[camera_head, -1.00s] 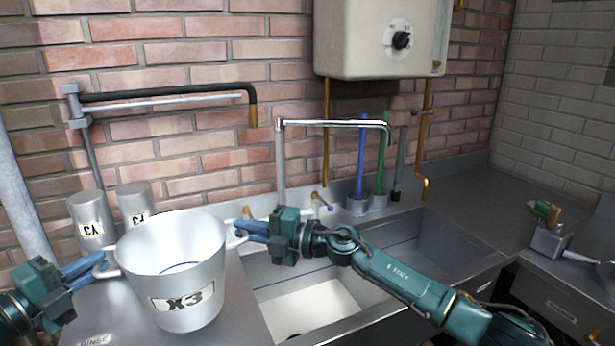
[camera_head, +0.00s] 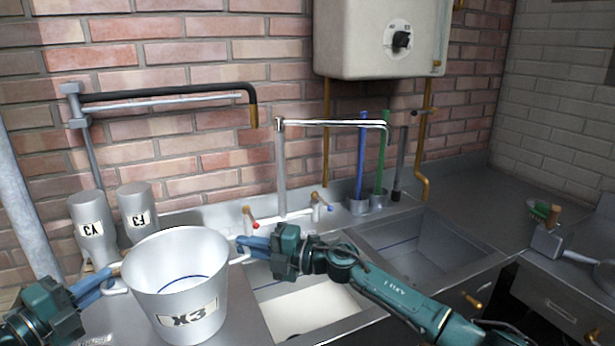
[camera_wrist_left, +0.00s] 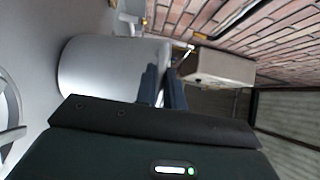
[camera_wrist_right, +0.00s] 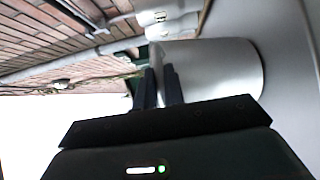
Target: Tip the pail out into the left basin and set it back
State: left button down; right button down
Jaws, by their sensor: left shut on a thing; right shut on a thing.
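The pail (camera_head: 180,298) is a silvery metal tub labelled X3, upright, with a blue line around its inside wall. It is over the left drainboard, beside the left basin (camera_head: 308,308); I cannot tell whether its base touches. My left gripper (camera_head: 108,275) is shut on its left handle. My right gripper (camera_head: 244,246) is shut on its right handle, which is partly hidden. The pail's side also shows in the left wrist view (camera_wrist_left: 105,72) and the right wrist view (camera_wrist_right: 215,72). I cannot make out any contents. My right arm crosses over the left basin.
Two metal canisters (camera_head: 92,230) stand behind the pail by the wall. A chrome spout (camera_head: 330,123) and red and blue taps (camera_head: 250,222) are behind the left basin. The right basin (camera_head: 425,245) is empty. A dark swing pipe (camera_head: 170,93) hangs above the drainboard.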

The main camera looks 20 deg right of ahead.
pick_arm(q)
jog(key=shift+d+r, duration=0.1)
pick_arm(e)
jog(key=shift+a+r, duration=0.1)
pick_arm(q)
jog(key=c, duration=1.4)
grip_release()
pick_arm(e)
jog(key=c, duration=1.8)
grip_release()
jog(key=shift+c, duration=0.2)
jog(key=o, duration=0.4)
pick_arm(q)
jog(key=o, duration=0.8)
pick_arm(e)
jog(key=shift+o, duration=0.2)
jog(key=o, duration=0.8)
